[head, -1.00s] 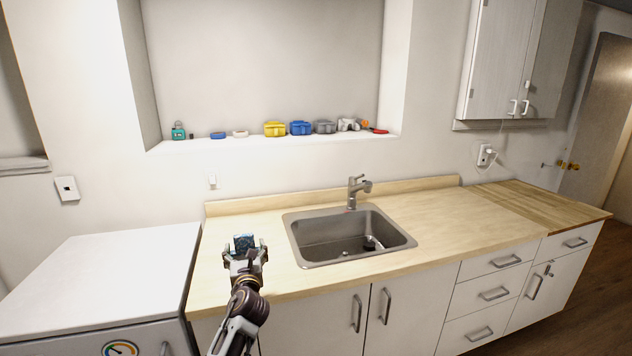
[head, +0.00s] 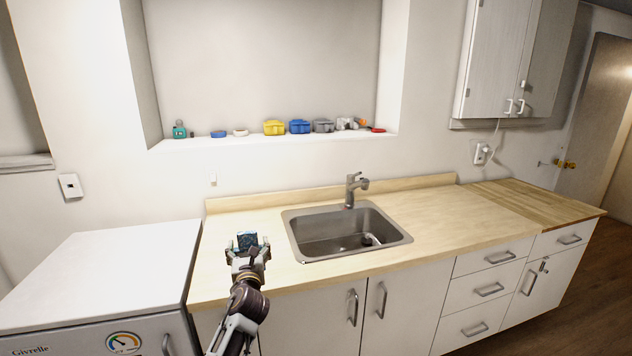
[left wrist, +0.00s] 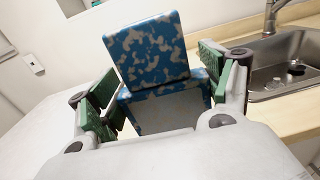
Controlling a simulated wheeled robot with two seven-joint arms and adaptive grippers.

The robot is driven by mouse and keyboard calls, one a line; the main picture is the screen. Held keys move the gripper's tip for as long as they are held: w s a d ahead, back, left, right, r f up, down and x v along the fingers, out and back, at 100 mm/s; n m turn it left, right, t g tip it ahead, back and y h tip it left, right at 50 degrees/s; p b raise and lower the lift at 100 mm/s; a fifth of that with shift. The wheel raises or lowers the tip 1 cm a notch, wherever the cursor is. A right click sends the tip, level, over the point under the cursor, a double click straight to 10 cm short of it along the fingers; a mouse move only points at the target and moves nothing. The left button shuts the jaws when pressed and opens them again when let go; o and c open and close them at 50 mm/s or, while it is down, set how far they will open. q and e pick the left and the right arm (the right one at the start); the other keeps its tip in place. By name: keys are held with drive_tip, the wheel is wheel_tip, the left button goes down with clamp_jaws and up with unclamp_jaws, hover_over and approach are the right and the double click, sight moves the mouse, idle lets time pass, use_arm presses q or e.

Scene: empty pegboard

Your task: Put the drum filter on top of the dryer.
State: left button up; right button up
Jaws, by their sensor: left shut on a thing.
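The drum filter seems to be the blue and grey mottled block (left wrist: 155,52) in the left wrist view, which also shows small in the head view (head: 247,241). My left gripper (head: 247,252) is shut on it and holds it over the counter, left of the sink. In the left wrist view its green-padded fingers (left wrist: 165,95) stand on either side of the block. The dryer seems to be the white machine (head: 112,262) at the left, with a flat, bare top and a round dial on its front. My right gripper is not in view.
The wooden counter (head: 440,215) holds a sink (head: 345,240) with a faucet (head: 354,188). Several small items, including a yellow box (head: 274,128), stand on the niche ledge. A wall cabinet (head: 505,60) hangs at the upper right. The white machine's top is clear.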

use_arm(q)
drive_tip(key=shift+d+r+h, duration=0.3)
drive_tip(key=shift+d+r, duration=0.1)
drive_tip(key=shift+r, duration=0.05)
drive_tip(key=shift+s+d+r+m+h, duration=1.45)
drive_tip(key=shift+s+r+h, duration=1.1)
drive_tip(key=shift+r, duration=3.2)
drive_tip(key=s+a+f, duration=0.1)
drive_tip(key=s+f, duration=0.4)
drive_tip(key=f, duration=0.3)
drive_tip(key=s+a+f+y, duration=0.1)
drive_tip(key=s+f, duration=0.3)
drive_tip(key=f, duration=0.5)
drive_tip(key=s+a+f, duration=0.3)
drive_tip(key=s+f, duration=0.2)
drive_tip(key=f, duration=0.3)
drive_tip(key=shift+s+f+y, duration=0.2)
drive_tip(key=shift+s+y, duration=0.1)
drive_tip(key=shift+y, duration=0.05)
drive_tip(key=shift+r, duration=0.1)
